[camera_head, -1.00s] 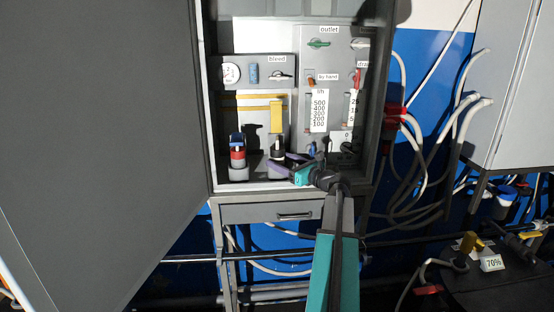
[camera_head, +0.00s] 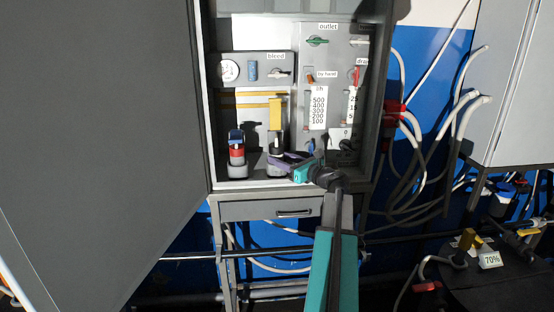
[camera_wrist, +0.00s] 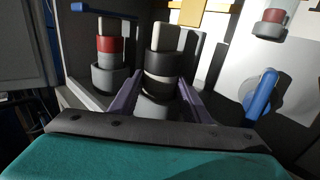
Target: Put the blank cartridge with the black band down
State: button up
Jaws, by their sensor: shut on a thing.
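The blank cartridge with the black band (camera_wrist: 165,65) stands upright between the fingers of my gripper (camera_wrist: 160,100) in the wrist view. It has a pale top and a wide black band. In the head view the cartridge (camera_head: 277,142) is small, in front of the cabinet's back wall, and my gripper (camera_head: 286,161) reaches it from the right, low over the cabinet floor. The purple fingers are shut on it. A grey ring-like part (camera_wrist: 157,106) shows below the black band; I cannot tell whether the cartridge's foot rests in a holder.
A red-banded cartridge (camera_wrist: 110,47) stands in a grey holder (camera_wrist: 109,79) to the left, close by. A blue handle (camera_wrist: 260,96) sticks out at the right. The open cabinet door (camera_head: 100,140) fills the left of the head view. A yellow part (camera_head: 276,112) is above the cartridge.

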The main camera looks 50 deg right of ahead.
jog(key=shift+r, duration=0.15)
notch_tip(320, 180, up, 18)
jog(key=p, duration=0.7)
dwell(0.9)
